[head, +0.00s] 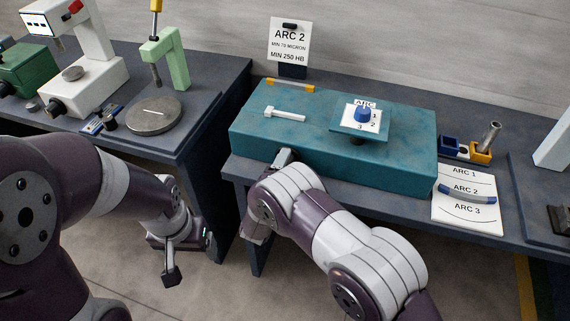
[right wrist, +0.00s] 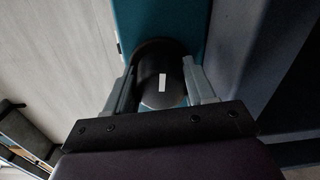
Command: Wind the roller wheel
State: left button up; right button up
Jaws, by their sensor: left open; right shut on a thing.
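The section bender is a teal box (head: 255,140) on the grey bench, with a blue ARC knob (head: 362,115) and a pale T-shaped piece (head: 286,114) on top. In the right wrist view a black round wheel (right wrist: 152,62) with a white mark stands against the teal side. My right gripper (right wrist: 160,82) is shut on this wheel, one finger on each side. In the head view the right gripper (head: 283,158) is at the box's front left, and the wheel is hidden behind my arm. My left gripper (head: 188,258) is open and empty, low in front of the left bench.
A sign (head: 289,42) reading ARC 2, MIN 70 MICRON, MIN 250 HB stands behind the box. An arc card (head: 465,217) with a curved blue piece (head: 467,193) lies at right. A green stand (head: 165,60) and round plate (head: 154,115) are on the left bench. A gap separates the benches.

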jog(key=o, duration=1)
jog(key=b+v, duration=0.1)
jog(key=v, duration=1.1)
jog(key=shift+s, duration=0.4)
